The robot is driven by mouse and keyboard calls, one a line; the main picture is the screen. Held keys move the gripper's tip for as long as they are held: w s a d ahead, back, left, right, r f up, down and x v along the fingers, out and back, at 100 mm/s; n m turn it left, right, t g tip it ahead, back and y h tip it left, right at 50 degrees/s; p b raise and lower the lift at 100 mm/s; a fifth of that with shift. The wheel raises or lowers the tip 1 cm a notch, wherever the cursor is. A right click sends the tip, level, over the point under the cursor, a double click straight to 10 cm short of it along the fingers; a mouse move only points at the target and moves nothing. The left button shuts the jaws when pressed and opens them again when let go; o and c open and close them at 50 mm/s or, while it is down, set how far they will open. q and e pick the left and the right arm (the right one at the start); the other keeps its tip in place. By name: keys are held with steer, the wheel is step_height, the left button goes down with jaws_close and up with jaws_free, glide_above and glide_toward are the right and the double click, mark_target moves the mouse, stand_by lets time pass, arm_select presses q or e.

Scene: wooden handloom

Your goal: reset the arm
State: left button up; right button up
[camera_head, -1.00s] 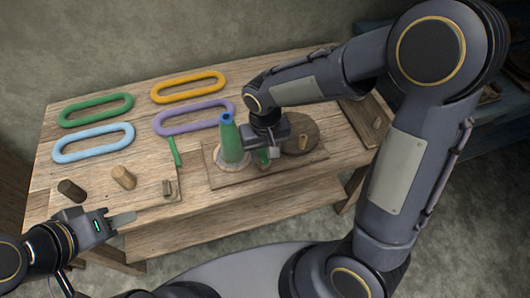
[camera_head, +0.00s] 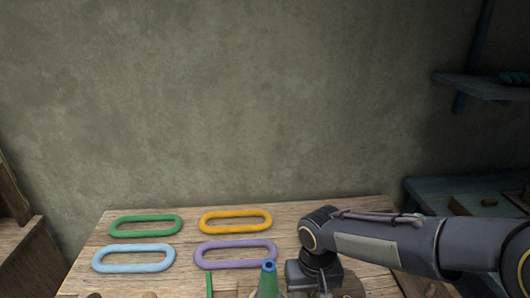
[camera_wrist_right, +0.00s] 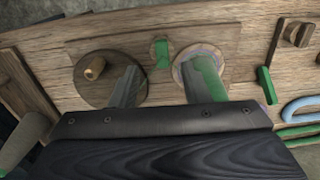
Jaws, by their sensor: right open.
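My right arm (camera_head: 385,245) reaches in from the right over the table, with its wrist low at the bottom edge of the head view. In the right wrist view my right gripper (camera_wrist_right: 165,85) is open, its two fingers apart over a wooden board (camera_wrist_right: 225,42). A small green piece (camera_wrist_right: 160,52) lies on the board between and beyond the fingers, not held. The green cone (camera_head: 268,282) stands just left of my wrist; in the wrist view a finger partly covers it. My left gripper is out of view.
Green (camera_head: 146,217), orange (camera_head: 236,213), light blue (camera_head: 133,249) and purple (camera_head: 236,244) loops lie on the wooden table (camera_head: 190,228). A dark disc with a peg (camera_wrist_right: 93,70) sits on the board. A wall rises behind; blue shelving (camera_head: 485,85) is at right.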

steer(key=s+d+r+m+t+y+p, duration=0.1)
steer(key=s+d+r+t+p, duration=0.1)
steer(key=s+d+r, duration=0.2)
steer(key=s+d+r+t+y+p, duration=0.2)
steer(key=s+r, duration=0.4)
steer(key=s, duration=0.4)
steer(key=d+t, duration=0.1)
steer(key=d, duration=0.1)
steer(key=shift+s+d+r+m+t+y, duration=0.3)
steer(key=shift+s+d+r+m, duration=0.05)
steer(key=shift+m, duration=0.05)
